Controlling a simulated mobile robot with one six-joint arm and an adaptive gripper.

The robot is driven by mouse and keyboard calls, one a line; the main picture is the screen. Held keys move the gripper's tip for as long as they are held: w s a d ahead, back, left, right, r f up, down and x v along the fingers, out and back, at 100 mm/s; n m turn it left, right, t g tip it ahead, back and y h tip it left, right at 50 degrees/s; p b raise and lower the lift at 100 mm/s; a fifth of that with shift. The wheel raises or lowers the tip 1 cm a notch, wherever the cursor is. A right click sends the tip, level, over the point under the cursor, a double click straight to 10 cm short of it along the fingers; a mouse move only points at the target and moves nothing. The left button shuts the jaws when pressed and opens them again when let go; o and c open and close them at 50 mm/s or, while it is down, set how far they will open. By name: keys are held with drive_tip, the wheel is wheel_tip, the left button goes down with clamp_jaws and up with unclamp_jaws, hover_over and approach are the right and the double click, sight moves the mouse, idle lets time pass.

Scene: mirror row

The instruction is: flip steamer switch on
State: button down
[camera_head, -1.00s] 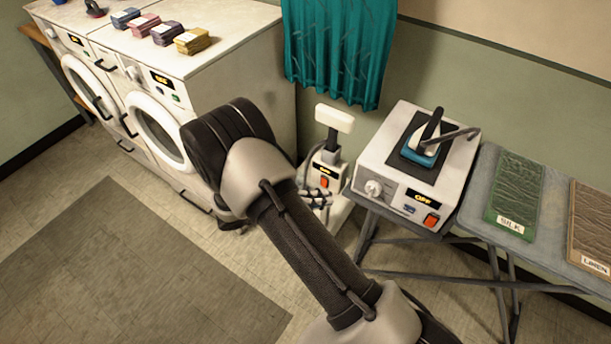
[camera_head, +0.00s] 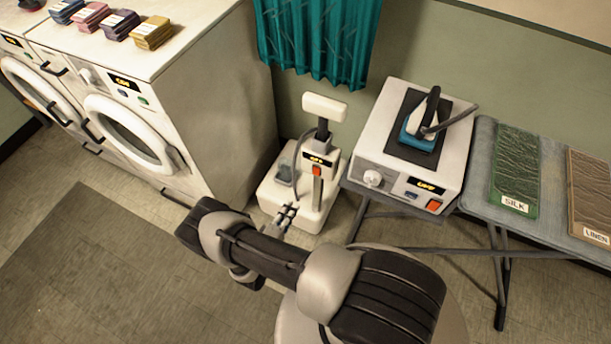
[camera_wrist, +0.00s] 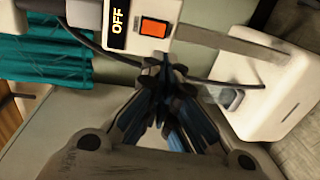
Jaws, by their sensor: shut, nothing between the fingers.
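The steamer (camera_head: 310,205) is a white floor unit with an upright post and a pale head on top, standing between the washers and the ironing table. Its panel carries a red switch (camera_head: 317,170) and a small display (camera_head: 319,159). In the wrist view the display (camera_wrist: 117,22) reads OFF, turned sideways, and the red-orange switch (camera_wrist: 154,27) lies beside it. My gripper (camera_head: 289,209) is in front of the steamer, lower than the switch. In the wrist view my gripper (camera_wrist: 161,64) has its fingertips together and empty, just below the switch in the picture, apparently apart from it.
A white iron station (camera_head: 408,140) with its own red switch stands right of the steamer, beside the ironing board (camera_head: 478,165). A washer (camera_head: 205,110) stands on the left. A teal curtain (camera_head: 318,40) hangs behind. Floor in front of the washers is open.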

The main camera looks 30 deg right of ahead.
sight(316, 171)
drive_tip(key=b+x, duration=0.3)
drive_tip(key=x, duration=1.1)
drive_tip(key=shift+b, duration=0.35)
drive_tip(key=shift+s+d+r, duration=0.1)
drive_tip(key=shift+s+r, duration=0.05)
